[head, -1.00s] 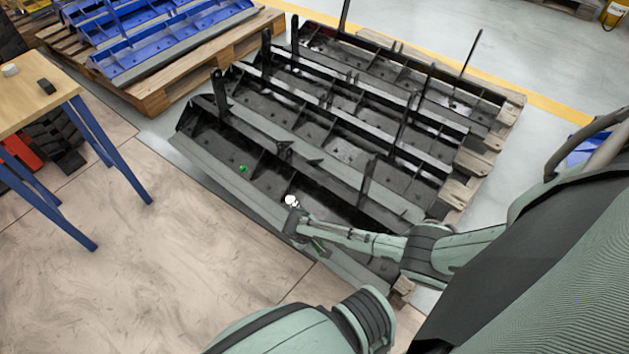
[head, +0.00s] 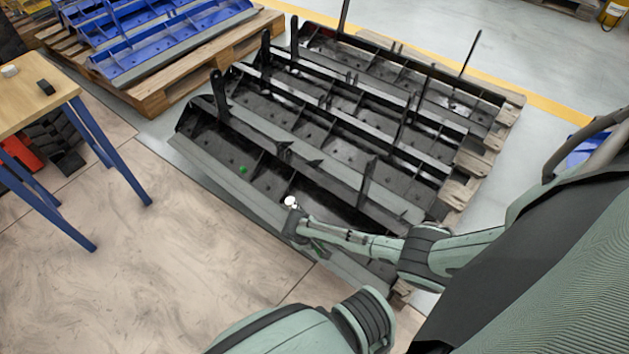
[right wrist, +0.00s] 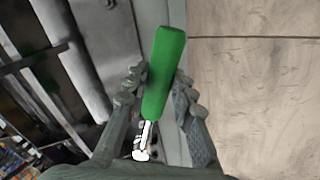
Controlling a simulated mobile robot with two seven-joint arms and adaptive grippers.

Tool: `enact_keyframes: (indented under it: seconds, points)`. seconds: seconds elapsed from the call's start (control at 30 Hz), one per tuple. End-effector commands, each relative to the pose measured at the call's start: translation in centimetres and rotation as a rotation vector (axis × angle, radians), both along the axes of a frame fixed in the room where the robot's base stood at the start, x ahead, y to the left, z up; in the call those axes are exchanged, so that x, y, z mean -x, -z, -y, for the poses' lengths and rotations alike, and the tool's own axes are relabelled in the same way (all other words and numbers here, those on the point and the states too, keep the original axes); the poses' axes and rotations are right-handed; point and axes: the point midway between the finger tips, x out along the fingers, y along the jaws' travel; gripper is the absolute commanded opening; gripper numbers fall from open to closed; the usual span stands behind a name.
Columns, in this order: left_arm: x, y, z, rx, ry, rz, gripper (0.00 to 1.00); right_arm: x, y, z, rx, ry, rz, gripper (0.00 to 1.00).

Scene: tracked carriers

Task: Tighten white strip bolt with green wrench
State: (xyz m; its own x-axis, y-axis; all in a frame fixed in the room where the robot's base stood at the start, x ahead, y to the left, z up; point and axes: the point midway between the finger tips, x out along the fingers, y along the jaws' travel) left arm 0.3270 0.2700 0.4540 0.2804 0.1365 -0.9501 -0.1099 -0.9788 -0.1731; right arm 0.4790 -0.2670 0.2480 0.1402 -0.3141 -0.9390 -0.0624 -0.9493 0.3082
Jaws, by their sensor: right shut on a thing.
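The green wrench (right wrist: 163,75) is in my right gripper (right wrist: 155,100), its green handle between the fingers in the right wrist view. Its metal shaft runs toward the bottom of that view and meets a white part (right wrist: 140,155). In the head view my right gripper (head: 294,224) is over the front edge of the nearest black carrier (head: 225,185). A white round part (head: 290,202), seemingly the white strip bolt, is just beyond it. I cannot tell how the wrench head sits on it. A green bolt (head: 243,169) is farther left on the same carrier. My left gripper is out of view.
Several black carriers with upright posts lie on a wooden pallet (head: 472,170). Blue carriers (head: 165,45) lie on another pallet at top left. A workbench (head: 38,105) with blue legs stands at left. The floor (head: 150,270) in front is clear.

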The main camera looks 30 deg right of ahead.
Motion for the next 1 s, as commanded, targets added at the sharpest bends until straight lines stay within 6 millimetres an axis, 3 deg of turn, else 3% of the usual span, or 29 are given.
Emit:
enact_keyframes:
  seconds: [1.0]
  points:
    - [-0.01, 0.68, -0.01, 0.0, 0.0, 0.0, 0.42, -0.13, 0.87, 0.36, 0.001, -0.001, 0.008, 0.0]
